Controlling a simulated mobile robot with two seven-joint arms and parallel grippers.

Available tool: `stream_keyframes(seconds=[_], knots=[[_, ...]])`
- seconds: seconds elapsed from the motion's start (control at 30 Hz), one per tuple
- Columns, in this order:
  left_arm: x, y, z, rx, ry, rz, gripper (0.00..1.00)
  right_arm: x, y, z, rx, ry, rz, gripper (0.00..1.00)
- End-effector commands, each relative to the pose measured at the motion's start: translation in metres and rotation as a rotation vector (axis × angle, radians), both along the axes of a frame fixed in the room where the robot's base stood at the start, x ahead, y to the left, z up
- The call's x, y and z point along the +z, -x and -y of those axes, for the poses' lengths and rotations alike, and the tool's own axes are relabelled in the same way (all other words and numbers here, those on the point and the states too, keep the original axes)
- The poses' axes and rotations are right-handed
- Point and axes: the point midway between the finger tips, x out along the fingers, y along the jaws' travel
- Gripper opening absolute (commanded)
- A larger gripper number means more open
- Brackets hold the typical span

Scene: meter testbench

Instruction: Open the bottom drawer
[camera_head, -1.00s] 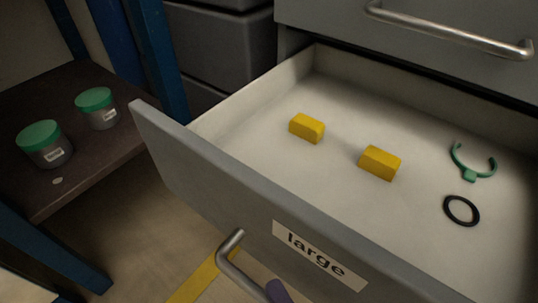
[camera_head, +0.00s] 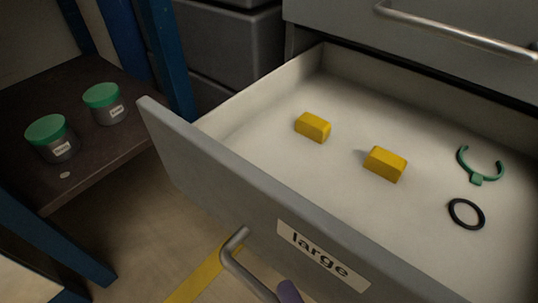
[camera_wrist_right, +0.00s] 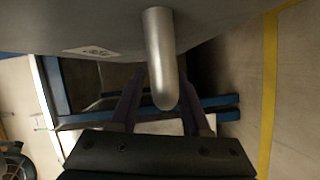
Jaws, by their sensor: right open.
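The open drawer (camera_head: 190,150), labelled "large", stands pulled out in the head view. Its metal handle (camera_head: 240,263) is on the front, at the bottom of the picture. In the right wrist view the handle (camera_wrist_right: 161,60) runs down between my right gripper's fingers. My right gripper (camera_wrist_right: 157,95) is open around the handle; whether it touches is unclear. A purple fingertip (camera_head: 289,292) of it shows beside the handle in the head view. My left gripper is out of view.
Inside the drawer lie two yellow blocks (camera_head: 313,127) (camera_head: 385,163), a green clip (camera_head: 478,178) and a black ring (camera_head: 466,214). A closed drawer with a handle (camera_head: 455,30) is above. Two green-lidded jars (camera_head: 50,138) (camera_head: 104,103) stand on a dark shelf (camera_head: 95,160) at left.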

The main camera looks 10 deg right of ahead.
Motion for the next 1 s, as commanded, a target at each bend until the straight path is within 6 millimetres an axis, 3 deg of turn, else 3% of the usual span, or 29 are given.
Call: stream_keyframes(seconds=[0.3,0.43,1.0], knots=[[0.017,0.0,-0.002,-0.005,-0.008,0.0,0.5,0.006,0.06,0.02,0.002,0.002,-0.004,0.47],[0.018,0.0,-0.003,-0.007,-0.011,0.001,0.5,0.007,0.076,0.025,0.002,0.001,-0.003,0.47],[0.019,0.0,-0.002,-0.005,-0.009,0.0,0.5,0.008,0.084,0.028,0.001,0.0,0.001,0.47]])
